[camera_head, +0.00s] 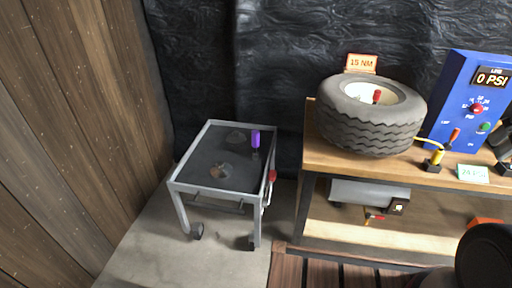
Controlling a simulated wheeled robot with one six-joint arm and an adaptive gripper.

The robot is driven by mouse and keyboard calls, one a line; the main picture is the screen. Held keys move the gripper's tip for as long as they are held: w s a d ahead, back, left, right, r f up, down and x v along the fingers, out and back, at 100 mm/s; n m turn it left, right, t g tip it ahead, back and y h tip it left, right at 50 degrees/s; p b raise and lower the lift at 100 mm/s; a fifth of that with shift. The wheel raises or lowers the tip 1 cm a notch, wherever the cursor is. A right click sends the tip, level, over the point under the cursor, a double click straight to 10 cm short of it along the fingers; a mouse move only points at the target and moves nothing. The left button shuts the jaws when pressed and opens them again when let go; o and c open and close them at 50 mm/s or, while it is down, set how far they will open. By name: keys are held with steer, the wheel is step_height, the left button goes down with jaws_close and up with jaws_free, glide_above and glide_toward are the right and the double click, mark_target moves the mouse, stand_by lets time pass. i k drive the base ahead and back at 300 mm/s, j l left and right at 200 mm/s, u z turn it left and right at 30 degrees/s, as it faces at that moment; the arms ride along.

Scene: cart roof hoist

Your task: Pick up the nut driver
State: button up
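A tool with a purple handle (255,138) stands upright at the right side of the grey cart (215,187); it looks like the nut driver, though its shaft and tip are too small to make out clearly. The cart has a dark top inside a light grey frame and stands on casters on the concrete floor. My gripper is not visible; a dark rounded part at the lower right seems to be part of my arm, with no fingers showing.
A wooden bench (470,181) at right holds a tyre (372,130), a "15 NM" sign (361,63) and a blue pressure unit (465,95). A red part (271,177) sits on the cart's right side. A plank wall (60,130) bounds the left. Bare concrete (215,265) lies before the cart.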

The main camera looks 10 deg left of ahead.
mark_target(255, 133)
steer(key=i+l, duration=0.1)
steer(key=i, duration=0.85)
